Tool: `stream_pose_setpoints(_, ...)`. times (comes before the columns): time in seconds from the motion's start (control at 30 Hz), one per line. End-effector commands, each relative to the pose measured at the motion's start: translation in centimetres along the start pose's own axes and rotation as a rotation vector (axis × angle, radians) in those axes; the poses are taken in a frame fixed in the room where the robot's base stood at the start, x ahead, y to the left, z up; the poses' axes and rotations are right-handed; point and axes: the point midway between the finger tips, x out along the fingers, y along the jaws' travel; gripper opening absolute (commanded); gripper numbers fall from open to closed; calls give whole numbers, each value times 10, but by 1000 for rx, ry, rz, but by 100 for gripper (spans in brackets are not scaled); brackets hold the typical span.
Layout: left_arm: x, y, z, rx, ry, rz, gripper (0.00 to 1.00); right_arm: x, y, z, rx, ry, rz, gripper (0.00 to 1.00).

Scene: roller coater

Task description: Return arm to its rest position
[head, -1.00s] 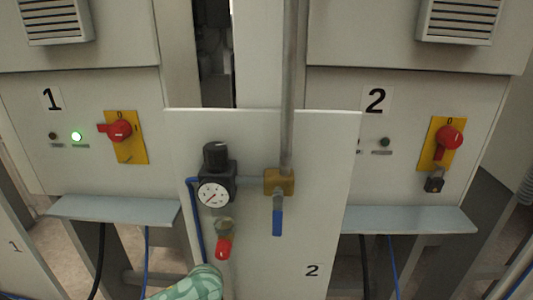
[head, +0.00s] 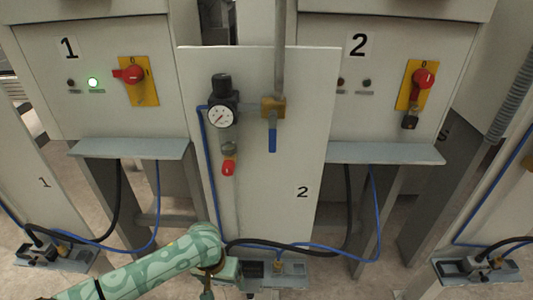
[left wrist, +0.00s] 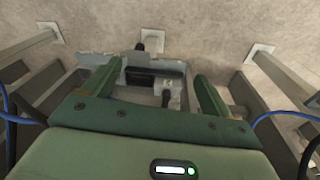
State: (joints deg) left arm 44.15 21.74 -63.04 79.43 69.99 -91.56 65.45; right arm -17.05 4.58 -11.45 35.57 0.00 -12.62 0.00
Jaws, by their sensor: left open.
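My left arm comes in from the lower left in the head view, patterned light green, bent at an elbow-like joint. My left gripper (head: 232,274) is low in front of the middle panel's foot, partly cut off by the frame's lower edge. In the left wrist view the gripper (left wrist: 153,82) shows two dark green fingers spread wide, with nothing held between them. Beyond the fingers lies a grey metal bracket (left wrist: 115,72) with dark fittings. My right gripper is not in view.
The middle panel (head: 270,205) carries a gauge (head: 221,116), a blue lever (head: 272,137) hanging down and a red-capped part (head: 228,168). Red switches (head: 133,74) sit either side; the right one has a padlock (head: 409,120). Blue and black hoses (head: 375,215) hang below the shelves.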

Motion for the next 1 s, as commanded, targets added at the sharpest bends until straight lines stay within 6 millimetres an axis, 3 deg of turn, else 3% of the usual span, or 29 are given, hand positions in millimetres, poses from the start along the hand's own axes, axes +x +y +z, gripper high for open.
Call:
stream_pose_setpoints(0.27, 6, -22, -59, 97, 241, 26, 85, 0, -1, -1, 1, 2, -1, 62)
stream_pose_setpoints(0.37, 23, -38, -71, 131, 338, 16, 85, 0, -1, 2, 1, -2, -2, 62)
stream_pose_setpoints(0.47, 56, -61, -65, 170, 422, -15, 85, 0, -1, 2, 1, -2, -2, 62)
stream_pose_setpoints(0.57, 106, -88, -26, 212, 462, -68, 85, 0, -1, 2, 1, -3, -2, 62)
stream_pose_setpoints(0.67, 157, -106, 39, 249, 447, -113, 85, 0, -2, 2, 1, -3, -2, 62)
stream_pose_setpoints(0.8, 213, -116, 153, 277, 362, -144, 85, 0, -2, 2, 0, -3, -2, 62)
stream_pose_setpoints(0.87, 231, -115, 205, 274, 312, -144, 85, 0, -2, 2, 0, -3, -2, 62)
stream_pose_setpoints(1.0, 256, -105, 330, 232, 169, -127, 85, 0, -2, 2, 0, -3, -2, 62)
